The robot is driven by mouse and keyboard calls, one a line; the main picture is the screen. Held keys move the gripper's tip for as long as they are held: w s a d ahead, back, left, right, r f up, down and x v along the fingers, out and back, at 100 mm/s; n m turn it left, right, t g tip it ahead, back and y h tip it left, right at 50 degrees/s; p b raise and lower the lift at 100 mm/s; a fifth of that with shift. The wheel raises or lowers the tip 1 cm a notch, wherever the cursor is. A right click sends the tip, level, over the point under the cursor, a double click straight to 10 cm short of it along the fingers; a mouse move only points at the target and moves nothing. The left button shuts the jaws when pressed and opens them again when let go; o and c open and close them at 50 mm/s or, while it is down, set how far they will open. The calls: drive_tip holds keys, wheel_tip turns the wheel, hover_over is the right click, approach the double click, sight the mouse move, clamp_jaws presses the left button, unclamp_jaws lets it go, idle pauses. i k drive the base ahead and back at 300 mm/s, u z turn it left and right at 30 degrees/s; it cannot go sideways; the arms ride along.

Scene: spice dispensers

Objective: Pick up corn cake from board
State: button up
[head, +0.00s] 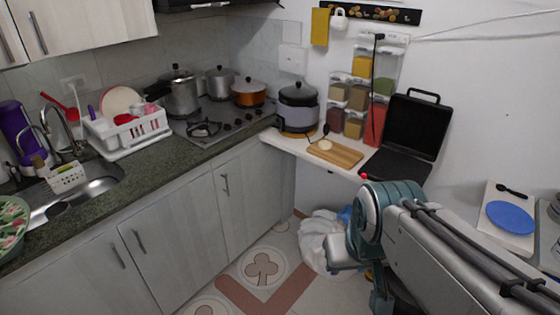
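The corn cake (325,145) is a small, pale, round disc. It lies on the left part of a wooden cutting board (346,157), which rests on the white counter to the right of the hob. My arm reaches in from the lower right and folds down in front of the counter, well apart from the board. The fingers of my gripper cannot be made out.
An open black grill (397,165) stands right of the board. A rice cooker (298,108) stands to its left, and spice dispensers (354,95) hang behind it. A white bag (318,240) lies on the floor below.

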sight(324, 145)
drive_tip(key=u, duration=0.75)
drive_tip(key=i, duration=1.95)
drive_tip(key=z, duration=1.25)
drive_tip(key=i, duration=0.85)
drive_tip(key=z, duration=0.95)
